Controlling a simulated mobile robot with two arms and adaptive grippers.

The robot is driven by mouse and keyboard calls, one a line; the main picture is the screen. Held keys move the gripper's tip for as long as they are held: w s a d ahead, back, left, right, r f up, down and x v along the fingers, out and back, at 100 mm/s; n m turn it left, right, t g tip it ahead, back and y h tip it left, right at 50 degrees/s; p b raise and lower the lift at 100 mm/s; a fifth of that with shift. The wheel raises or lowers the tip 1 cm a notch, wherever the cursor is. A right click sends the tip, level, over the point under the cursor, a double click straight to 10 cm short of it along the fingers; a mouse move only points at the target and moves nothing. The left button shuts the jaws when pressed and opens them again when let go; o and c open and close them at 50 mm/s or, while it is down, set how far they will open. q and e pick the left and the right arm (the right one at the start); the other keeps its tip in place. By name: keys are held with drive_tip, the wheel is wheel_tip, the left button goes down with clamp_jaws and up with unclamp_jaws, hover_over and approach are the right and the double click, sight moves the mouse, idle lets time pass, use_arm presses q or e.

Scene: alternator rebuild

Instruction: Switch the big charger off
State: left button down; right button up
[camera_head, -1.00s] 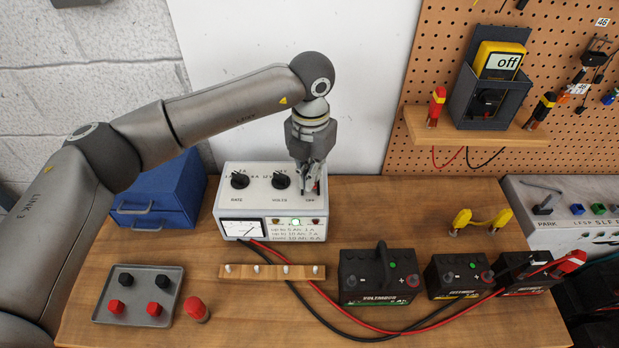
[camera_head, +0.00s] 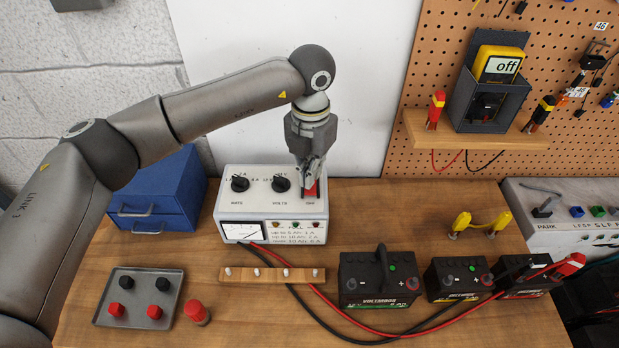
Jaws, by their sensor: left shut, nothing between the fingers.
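The big charger (camera_head: 232,207) is a pale box at the back of the bench, with two black knobs, a meter (camera_head: 241,231) and small lamps on its front. Its red switch (camera_head: 317,190) is at the right of the top panel, partly hidden by my gripper. My left gripper (camera_head: 309,187) is shut and empty, pointing down at the switch; its tips are at or just by the red switch, and I cannot tell if they touch. The green lamp (camera_head: 295,224) looks dim. My right gripper is not in view.
A blue box (camera_head: 165,190) stands left of the charger. In front are a wooden strip (camera_head: 272,274) with pegs, a grey tray (camera_head: 138,318) and a red cap (camera_head: 197,312). Batteries (camera_head: 380,280) and red and black cables lie to the right. Bare bench lies right of the charger.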

sight(310, 190)
use_arm(q)
drive_tip(key=shift+r+p, duration=0.75)
drive_tip(key=shift+r, duration=1.5)
drive_tip(key=shift+s+f, duration=0.1)
